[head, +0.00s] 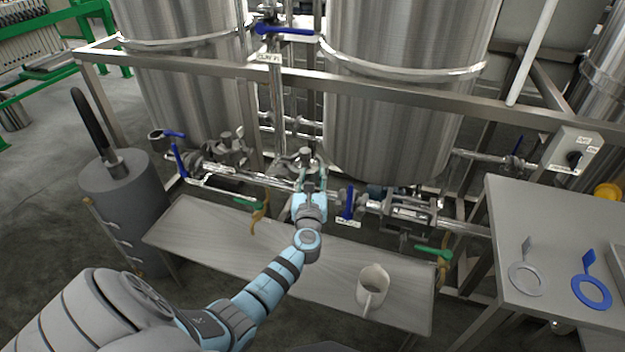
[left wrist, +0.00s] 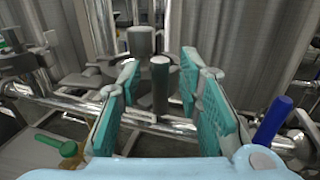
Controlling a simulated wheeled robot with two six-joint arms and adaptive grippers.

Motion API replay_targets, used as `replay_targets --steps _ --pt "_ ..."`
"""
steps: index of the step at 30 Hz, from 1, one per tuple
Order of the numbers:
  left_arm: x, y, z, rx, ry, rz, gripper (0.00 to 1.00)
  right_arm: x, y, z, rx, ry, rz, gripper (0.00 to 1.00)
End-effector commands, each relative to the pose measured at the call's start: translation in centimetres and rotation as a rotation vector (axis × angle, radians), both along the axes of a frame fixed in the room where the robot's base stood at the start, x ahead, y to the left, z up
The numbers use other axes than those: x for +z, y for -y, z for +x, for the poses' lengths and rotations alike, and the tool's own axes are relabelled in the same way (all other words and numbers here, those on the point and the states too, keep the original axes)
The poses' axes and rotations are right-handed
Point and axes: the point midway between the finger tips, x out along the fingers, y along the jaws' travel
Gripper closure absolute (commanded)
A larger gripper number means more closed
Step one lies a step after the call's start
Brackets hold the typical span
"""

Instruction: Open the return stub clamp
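My left gripper (head: 312,176) reaches over the steel pipe run in front of the two tanks. In the left wrist view its teal-padded fingers (left wrist: 162,92) are spread, with a dark upright post with a pale top (left wrist: 160,85) showing between them. I cannot tell whether the pads touch it. The post belongs to a clamp-like fitting (head: 304,154) on the pipe, partly hidden by the gripper in the head view. A similar fitting (head: 230,143) sits farther left. No label shows which is the return stub clamp. My right gripper is not in view.
Blue-handled valves (head: 348,203) and green-handled valves (head: 434,251) flank the pipes. A steel shelf (head: 200,237) below holds a white pitcher (head: 373,287). A table at right carries a grey ring (head: 525,280) and a blue ring (head: 591,292). A frame rail (head: 400,92) crosses above.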

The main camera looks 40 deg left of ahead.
Motion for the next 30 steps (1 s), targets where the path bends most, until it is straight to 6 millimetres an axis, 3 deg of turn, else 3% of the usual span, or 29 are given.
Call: replay_targets --steps 6,13,30 --pt "0.05 -0.03 0.05 0.0 0.0 0.0 0.68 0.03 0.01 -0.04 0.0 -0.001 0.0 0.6" --pt "0.04 0.01 0.04 -0.001 0.0 0.0 1.0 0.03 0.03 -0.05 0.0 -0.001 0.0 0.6" --pt "-0.11 0.5 0.17 0.054 0.001 -0.002 1.0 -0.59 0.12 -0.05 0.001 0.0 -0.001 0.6"
